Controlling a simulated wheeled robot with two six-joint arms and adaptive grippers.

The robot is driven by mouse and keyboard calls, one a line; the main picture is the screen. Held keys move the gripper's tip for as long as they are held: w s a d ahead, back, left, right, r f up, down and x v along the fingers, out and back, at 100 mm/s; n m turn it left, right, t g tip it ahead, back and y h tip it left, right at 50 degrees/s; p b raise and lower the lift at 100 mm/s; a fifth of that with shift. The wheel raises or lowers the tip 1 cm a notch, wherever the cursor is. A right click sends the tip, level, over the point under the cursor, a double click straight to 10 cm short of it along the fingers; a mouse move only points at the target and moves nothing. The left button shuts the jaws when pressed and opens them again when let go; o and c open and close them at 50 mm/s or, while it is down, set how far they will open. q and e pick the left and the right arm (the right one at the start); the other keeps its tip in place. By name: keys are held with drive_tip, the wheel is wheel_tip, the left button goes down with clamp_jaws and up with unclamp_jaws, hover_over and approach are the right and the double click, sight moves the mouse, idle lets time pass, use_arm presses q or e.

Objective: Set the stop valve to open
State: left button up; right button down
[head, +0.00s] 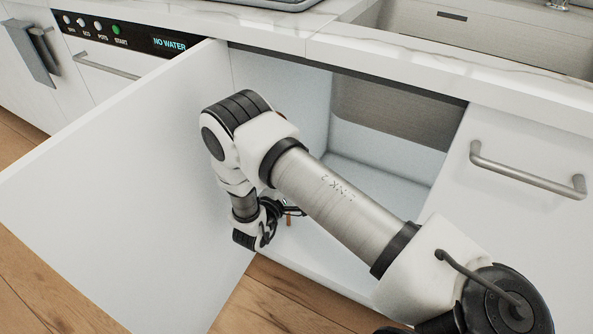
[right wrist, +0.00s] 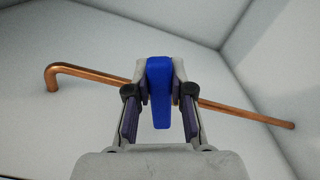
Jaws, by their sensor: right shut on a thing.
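The stop valve shows as a blue lever handle (right wrist: 159,92) on a copper pipe (right wrist: 90,75) in the right wrist view. My right gripper (right wrist: 160,105) is shut on the blue handle, one finger on each side. In that view the handle stands crosswise to the pipe; the valve body is hidden behind it and the fingers. In the head view my right gripper (head: 277,213) is low inside the open sink cabinet, and only a small bit of the copper pipe (head: 289,218) shows beside it. My left gripper is not in view.
The open white cabinet door (head: 110,190) stands left of my right arm. The cabinet floor (head: 320,255) is bare. The sink basin (head: 385,125) hangs above inside. A dishwasher panel (head: 168,44) at the left reads "NO WATER". A closed door with a handle (head: 525,175) is at right.

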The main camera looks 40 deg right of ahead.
drive_tip(key=shift+w+a+r+n+p, duration=0.15)
drive_tip(key=shift+r+n+p, duration=0.25)
drive_tip(key=shift+n, duration=0.25)
drive_tip(key=shift+w+d+r+n+p, duration=0.15)
drive_tip(key=shift+r+n+p, duration=0.1)
drive_tip(key=shift+n+p, duration=0.35)
drive_tip(key=shift+a, duration=0.1)
drive_tip(key=c, duration=1)
unclamp_jaws()
drive_tip(key=shift+a, duration=0.1)
drive_tip(key=v, duration=0.7)
